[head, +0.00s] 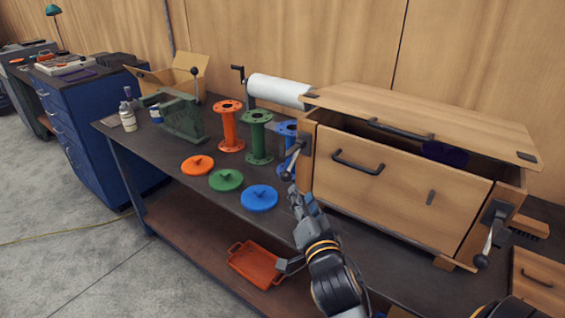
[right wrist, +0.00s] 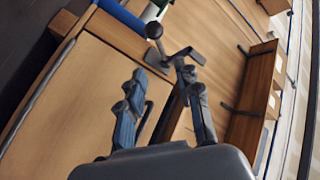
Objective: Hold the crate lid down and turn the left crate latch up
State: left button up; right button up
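The wooden crate (head: 400,200) stands on the right of the bench. Its lid (head: 450,115) sits raised at the front, with a dark gap beneath it. The left crate latch (head: 304,148) hangs down with its ball knob low; it also shows in the right wrist view (right wrist: 155,31). The right crate latch (head: 494,226) also hangs down. My right gripper (head: 297,194) is just below the left latch knob. In the right wrist view its fingers (right wrist: 163,85) are apart and empty, with the latch beyond the tips. My left gripper is out of view.
Orange, green (head: 257,138) and blue flanged pipes stand left of the crate, close to the latch. Orange, green and blue (head: 259,198) discs lie in front. A white roll (head: 280,90) is behind. An orange tray (head: 255,264) sits on the lower shelf.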

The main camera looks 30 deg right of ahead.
aim_at(291, 167)
jog(key=p+x, duration=0.2)
jog(key=x, duration=1)
jog(key=shift+p, duration=0.3)
jog(key=shift+w+d+f, duration=0.1)
jog(key=shift+w+d, duration=0.2)
jog(key=shift+w, duration=0.35)
jog(key=shift+c, duration=0.4)
grip_shut()
